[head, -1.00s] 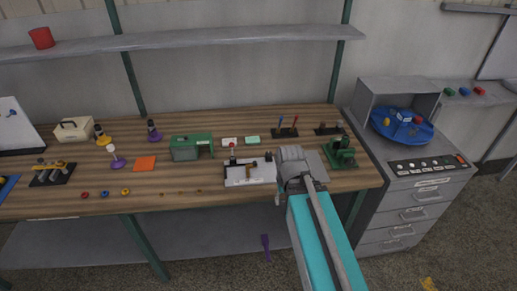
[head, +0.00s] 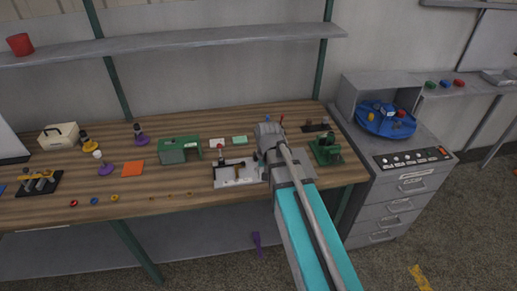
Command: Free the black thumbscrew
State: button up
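A white plate fixture (head: 226,183) sits near the front of the wooden bench. It carries dark parts and a short brown-and-black piece, and a red knob stands at its back edge. I cannot pick out the black thumbscrew for certain at this size. My gripper (head: 266,135) is over the bench, just right of and behind the white fixture. My arm reaches up to it from the lower right. The fingers are turned away and hidden by the gripper's body, so I cannot see whether they are open or hold anything.
A green machine (head: 325,150) stands close on the right, and a green box (head: 180,150) stands to the left. A grey drawer cabinet (head: 400,200) with a blue round tray (head: 385,121) adjoins the bench's right end. A shelf (head: 180,44) runs above. Small coloured rings lie along the left front edge.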

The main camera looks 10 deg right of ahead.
aim_at(256, 152)
jog(key=w+r+m+p, duration=0.2)
jog(key=w+r+m, duration=0.1)
jog(key=w, duration=0.7)
jog(key=w+r+m+p, duration=0.3)
jog(key=w, duration=0.8)
jog(key=shift+d+f, duration=0.1)
jog(key=shift+f, duration=0.15)
notch_tip(256, 152, down, 13)
jog(key=b, duration=1.3)
jog(key=shift+f+b, duration=0.2)
jog(key=shift+b, duration=0.2)
